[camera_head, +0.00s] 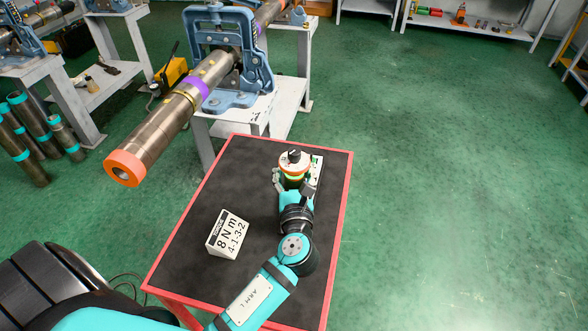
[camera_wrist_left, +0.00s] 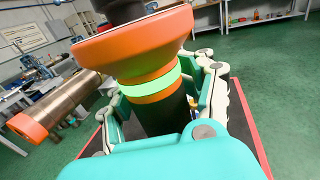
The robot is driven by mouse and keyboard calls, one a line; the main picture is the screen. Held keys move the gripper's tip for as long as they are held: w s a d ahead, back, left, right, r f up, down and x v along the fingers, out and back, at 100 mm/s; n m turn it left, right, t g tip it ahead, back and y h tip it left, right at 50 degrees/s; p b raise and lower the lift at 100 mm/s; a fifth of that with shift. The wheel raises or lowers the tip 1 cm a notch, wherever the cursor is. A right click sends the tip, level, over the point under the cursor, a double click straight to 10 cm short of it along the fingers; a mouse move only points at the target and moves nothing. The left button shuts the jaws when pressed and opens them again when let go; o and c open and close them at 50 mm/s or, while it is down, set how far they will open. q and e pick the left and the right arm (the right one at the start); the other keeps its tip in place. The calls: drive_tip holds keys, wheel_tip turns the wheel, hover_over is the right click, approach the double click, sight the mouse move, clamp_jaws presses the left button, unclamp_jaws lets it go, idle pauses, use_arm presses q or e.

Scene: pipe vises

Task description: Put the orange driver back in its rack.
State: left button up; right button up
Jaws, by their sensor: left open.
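The orange driver (camera_head: 293,160) stands about upright at the far end of the black-topped table, with an orange collar, a light green band and a dark top. It fills the middle of the left wrist view (camera_wrist_left: 140,50), its dark lower body between my fingers. My left gripper (camera_head: 292,178) is open, with a finger on each side of the driver. I cannot tell whether the fingers touch it. A white plate (camera_head: 317,170) shows just right of the driver; it may be part of the rack, mostly hidden. My right gripper is not in view.
The table has a raised red rim (camera_head: 215,157). A white sign (camera_head: 229,234) reading 8 Nm, 4-1-3-2 stands left of my arm. Beyond the table, a blue vise (camera_head: 231,60) holds a pipe (camera_head: 160,135) that juts toward me. Green floor is clear at right.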

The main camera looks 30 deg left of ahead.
use_arm(q)
drive_tip(key=shift+o, duration=0.3)
drive_tip(key=shift+s+f, duration=0.1)
drive_tip(key=shift+f, duration=0.05)
drive_tip(key=v, duration=1.2)
